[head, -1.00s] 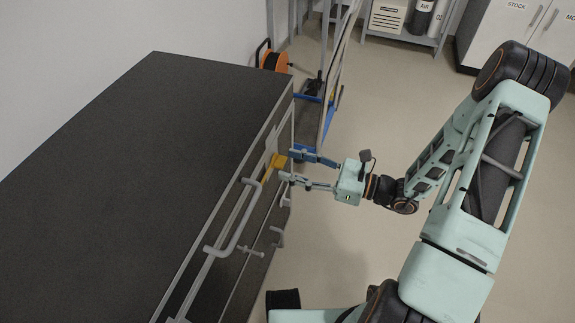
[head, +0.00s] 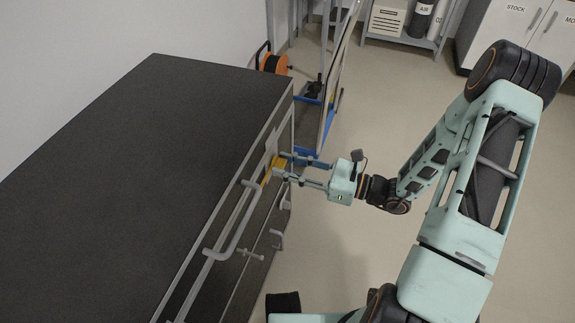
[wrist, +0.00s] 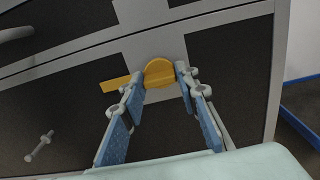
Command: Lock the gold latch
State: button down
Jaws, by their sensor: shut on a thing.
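The gold latch (wrist: 160,73) is on the cabinet's front, on a light plate. In the wrist view it has a round knob, with a flat bar (wrist: 115,84) reaching left and slightly down from it. In the head view the latch (head: 267,177) is small and partly hidden by the fingers. My gripper (head: 279,163) is at the cabinet front. In the wrist view its two blue-padded fingers (wrist: 160,78) stand on either side of the knob, shut on it.
The dark-topped cabinet (head: 140,170) fills the left. A bar handle (head: 235,222) and a small T-shaped handle (head: 250,253) stick out of its front nearer me. A blue-based frame (head: 325,110) stands just beyond. The floor (head: 345,260) to the right is open.

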jog(key=shift+r+m+p, duration=0.1)
jog(key=shift+m+p, duration=0.3)
jog(key=shift+p, duration=0.1)
jog(key=m+p, duration=1)
jog(key=m, duration=0.7)
dwell(0.6)
jog(key=c, duration=1.5)
grip_release()
jog(key=shift+d, duration=0.1)
jog(key=v, duration=1.2)
